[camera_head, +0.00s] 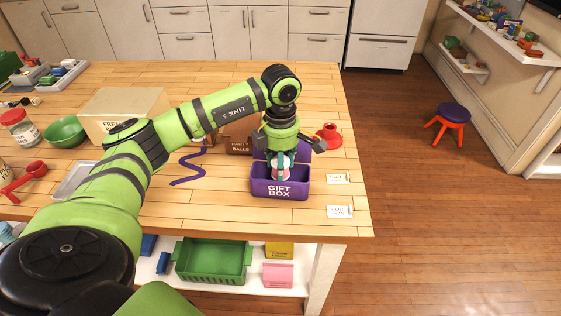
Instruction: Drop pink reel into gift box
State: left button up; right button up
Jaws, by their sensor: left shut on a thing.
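The gift box (295,188) is a purple open box with white lettering, standing near the right end of the wooden table. My left gripper (280,173) points down over the box, with its fingertips at or inside the opening. It is shut on the pink reel (281,160), which shows as a pink and pale piece between the fingers. The fingers and the box's front wall hide part of the reel. I cannot tell whether the reel touches the box. My right gripper is not in view.
A red reel-like object (329,134) stands behind the box to the right. Two white cards (339,178) lie right of it. A purple wavy strip (187,172), a cardboard box (104,107) and a green bowl (66,132) are to the left. A green crate (212,262) sits on the lower shelf.

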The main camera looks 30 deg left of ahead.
pick_arm(q)
jog(key=o, duration=1.1)
notch_tip(320, 180, up, 12)
jog(key=shift+s+f, duration=0.1)
dwell(0.8)
